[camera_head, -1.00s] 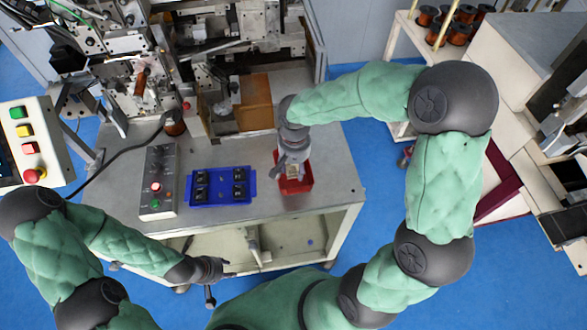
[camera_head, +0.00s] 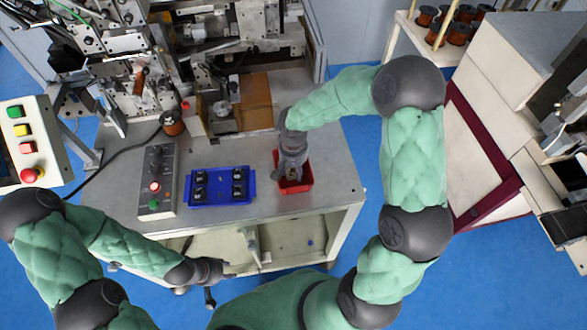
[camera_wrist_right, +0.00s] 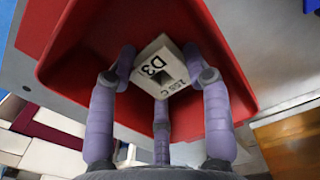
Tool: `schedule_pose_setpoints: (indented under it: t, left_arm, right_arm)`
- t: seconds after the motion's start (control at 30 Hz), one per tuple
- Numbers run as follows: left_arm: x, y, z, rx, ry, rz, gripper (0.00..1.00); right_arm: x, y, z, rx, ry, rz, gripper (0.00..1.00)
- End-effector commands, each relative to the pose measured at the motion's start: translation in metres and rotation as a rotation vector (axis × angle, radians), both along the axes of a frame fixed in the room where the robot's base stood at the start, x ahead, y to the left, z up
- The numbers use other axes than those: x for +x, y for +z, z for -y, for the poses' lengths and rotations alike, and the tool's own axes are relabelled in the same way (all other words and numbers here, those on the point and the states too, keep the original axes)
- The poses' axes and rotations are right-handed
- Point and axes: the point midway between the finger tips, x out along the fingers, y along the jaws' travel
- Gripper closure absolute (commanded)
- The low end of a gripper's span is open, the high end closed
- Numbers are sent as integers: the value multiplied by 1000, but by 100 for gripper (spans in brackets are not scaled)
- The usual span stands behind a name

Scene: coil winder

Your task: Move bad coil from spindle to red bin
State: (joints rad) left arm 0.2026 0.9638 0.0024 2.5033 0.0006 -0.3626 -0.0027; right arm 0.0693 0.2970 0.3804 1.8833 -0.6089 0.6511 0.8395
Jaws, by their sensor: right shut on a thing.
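The red bin (camera_head: 304,184) stands on the table, right of the blue tray. My right gripper (camera_head: 292,172) is over the bin, pointing down, and hides part of it.
A blue tray (camera_head: 220,203) with several dark pieces lies left of the bin. A grey button box (camera_head: 157,180) stands further left. The winding machine (camera_head: 110,50) fills the back. A copper wire spool (camera_head: 172,123) sits near it. Bare table is right of the bin.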

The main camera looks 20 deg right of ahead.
Motion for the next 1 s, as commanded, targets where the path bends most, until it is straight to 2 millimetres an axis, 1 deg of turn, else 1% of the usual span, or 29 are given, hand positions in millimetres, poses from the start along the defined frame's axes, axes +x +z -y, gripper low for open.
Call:
schedule_pose_setpoints:
  t: [0.13,0.17,0.2,0.5,0.63,0.77,1.0]
  left_arm:
    - [0,-4,0,0,0,0,60]
    - [0,-5,0,0,0,0,60]
    - [0,-4,0,0,0,0,60]
    - [0,-3,0,0,0,0,60]
    - [0,1,0,0,0,0,60]
    - [0,3,0,0,0,0,60]
    - [0,9,0,0,0,0,60]
  right_arm:
    - [0,-4,0,0,0,0,67]
    - [0,-4,0,0,0,0,48]
    - [0,-3,0,0,0,0,41]
    - [0,-3,0,0,0,0,41]
    - [0,1,0,0,0,-1,41]
    - [1,19,0,-1,-1,3,41]
    - [1,69,-1,0,0,4,41]
